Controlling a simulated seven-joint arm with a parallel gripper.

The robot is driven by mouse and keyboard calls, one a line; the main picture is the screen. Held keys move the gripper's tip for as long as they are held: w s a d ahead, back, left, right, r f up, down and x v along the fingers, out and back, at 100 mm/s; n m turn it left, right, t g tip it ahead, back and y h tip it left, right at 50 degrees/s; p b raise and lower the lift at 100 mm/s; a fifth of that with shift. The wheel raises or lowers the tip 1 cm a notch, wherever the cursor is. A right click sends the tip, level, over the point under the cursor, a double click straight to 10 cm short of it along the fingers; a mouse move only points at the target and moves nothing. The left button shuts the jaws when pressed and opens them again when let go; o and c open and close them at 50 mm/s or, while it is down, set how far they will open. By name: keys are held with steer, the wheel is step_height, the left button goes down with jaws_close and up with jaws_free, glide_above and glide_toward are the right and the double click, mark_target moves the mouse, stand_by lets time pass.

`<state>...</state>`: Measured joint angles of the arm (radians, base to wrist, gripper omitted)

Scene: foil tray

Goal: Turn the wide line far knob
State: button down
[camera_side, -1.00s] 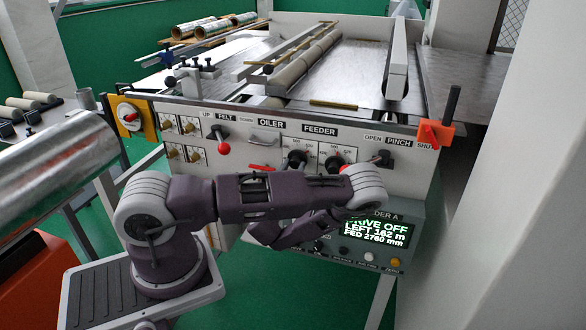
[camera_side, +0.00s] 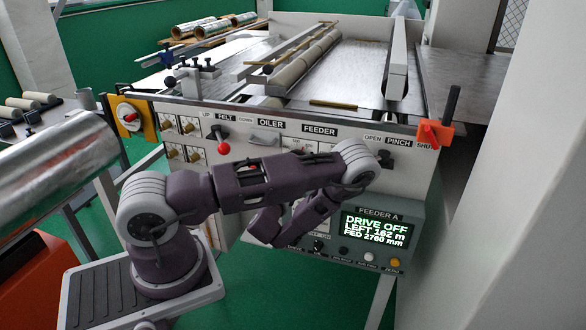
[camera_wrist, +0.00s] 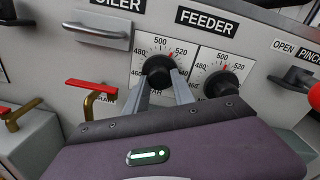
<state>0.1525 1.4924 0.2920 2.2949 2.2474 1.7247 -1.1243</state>
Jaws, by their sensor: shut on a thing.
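Two black knobs sit on white dials under the FEEDER label in the wrist view. My gripper (camera_wrist: 162,82) has its two grey fingers on either side of the left knob (camera_wrist: 157,66) and is shut on it. A small red mark shows above this knob, near the 500 and 520 numbers. The right knob (camera_wrist: 222,84) is free, just beside my right finger. Labels below the dials are partly covered, so I cannot read which is far. In the side view my arm hides my fingers and most of both dials.
A red-topped brass lever (camera_wrist: 92,90) stands close left of my fingers. A metal handle (camera_wrist: 97,33) is at the upper left. A red ball (camera_wrist: 314,95) is at the right edge. The feeder display (camera_side: 377,230) reads DRIVE OFF, LEFT 162 m, FED 2760 mm.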

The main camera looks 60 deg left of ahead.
steer(key=shift+n, duration=1.8)
steer(key=c, duration=1.1)
jaws_free()
steer(key=shift+o, duration=0.2)
